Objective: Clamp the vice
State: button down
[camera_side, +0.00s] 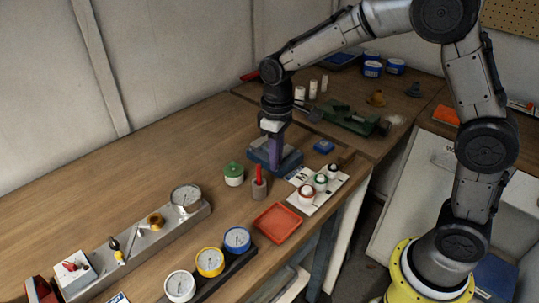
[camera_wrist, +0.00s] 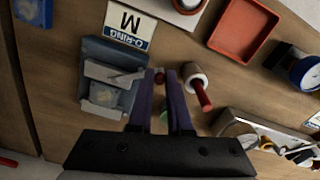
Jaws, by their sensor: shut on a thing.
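The vice (camera_wrist: 96,52) is a blue-grey block with pale jaw plates, on the wooden bench in the wrist view. A pale blue piece (camera_wrist: 104,95) lies between its walls. In the side view the vice (camera_side: 291,161) is partly hidden behind my gripper (camera_side: 274,160), which points down at it. In the wrist view my purple fingers (camera_wrist: 164,76) are closed together beside the vice's right side, on a small red knob, which looks like the end of the vice handle. The fingers hide most of the handle.
A grey cup with a red stick (camera_side: 259,185) stands close to my fingers. A green-lidded jar (camera_side: 233,175), a white O-ring board (camera_side: 328,192) and a red tray (camera_side: 278,223) are nearby. A green device (camera_side: 347,120) stands behind.

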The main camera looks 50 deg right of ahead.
jog(key=shift+s+d+n, duration=0.25)
jog(key=shift+s+n, duration=0.35)
jog(key=shift+n, duration=0.45)
jog(key=shift+s+d+n, duration=0.25)
jog(key=shift+s+n, duration=0.3)
jog(key=shift+n, duration=0.5)
jog(key=c, duration=0.9)
grip_release()
jog(key=shift+d, duration=0.1)
jog(key=shift+o, duration=0.2)
jog(key=shift+r, duration=0.1)
notch_tip(320, 180, up, 14)
jog(key=shift+f, duration=0.2)
